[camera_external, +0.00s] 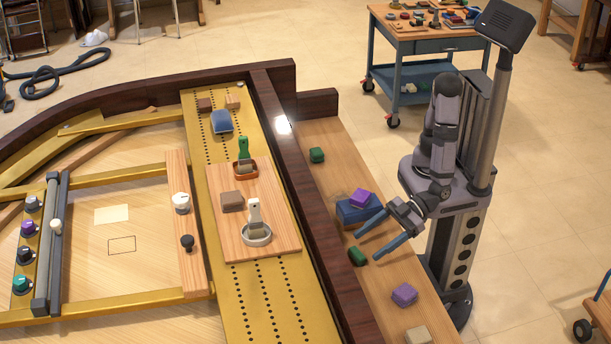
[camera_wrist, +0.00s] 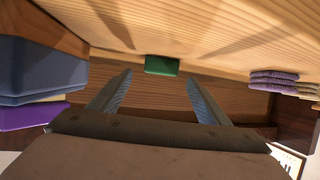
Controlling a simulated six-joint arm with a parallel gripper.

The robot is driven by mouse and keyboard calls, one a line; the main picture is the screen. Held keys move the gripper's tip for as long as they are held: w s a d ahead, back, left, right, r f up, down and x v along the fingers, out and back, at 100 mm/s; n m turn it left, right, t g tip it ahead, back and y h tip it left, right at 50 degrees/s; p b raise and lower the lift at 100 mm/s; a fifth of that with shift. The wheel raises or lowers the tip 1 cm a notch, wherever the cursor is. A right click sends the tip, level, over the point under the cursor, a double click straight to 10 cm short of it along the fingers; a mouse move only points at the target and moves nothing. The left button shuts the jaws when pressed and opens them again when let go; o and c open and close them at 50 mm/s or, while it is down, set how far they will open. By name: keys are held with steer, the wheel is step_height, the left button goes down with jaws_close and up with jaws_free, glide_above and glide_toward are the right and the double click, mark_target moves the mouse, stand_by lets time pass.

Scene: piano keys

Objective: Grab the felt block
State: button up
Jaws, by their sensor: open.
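Several blocks lie on the wooden ledge, and I cannot tell for sure which is the felt block. A small dark green block (camera_external: 357,256) lies by my gripper (camera_external: 366,245). In the wrist view this green block (camera_wrist: 162,65) shows just beyond and between the fingertips (camera_wrist: 159,77). My gripper is open, its two blue fingers spread, with nothing between them. A blue block (camera_external: 355,212) with a purple one (camera_external: 359,197) on top lies close by. A layered purple block (camera_external: 404,294) lies nearer the front, also in the wrist view at right (camera_wrist: 274,78). Another green block (camera_external: 316,155) lies farther back.
A dark wooden rail (camera_external: 312,210) runs along the ledge (camera_external: 385,285). A beige block (camera_external: 418,335) lies at the ledge's front. The blue stack (camera_wrist: 40,68) stands left in the wrist view.

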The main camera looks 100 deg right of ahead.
mark_target(359, 252)
steer(key=shift+b+x, duration=0.65)
steer(key=shift+x, duration=2.25)
steer(key=c, duration=1.1)
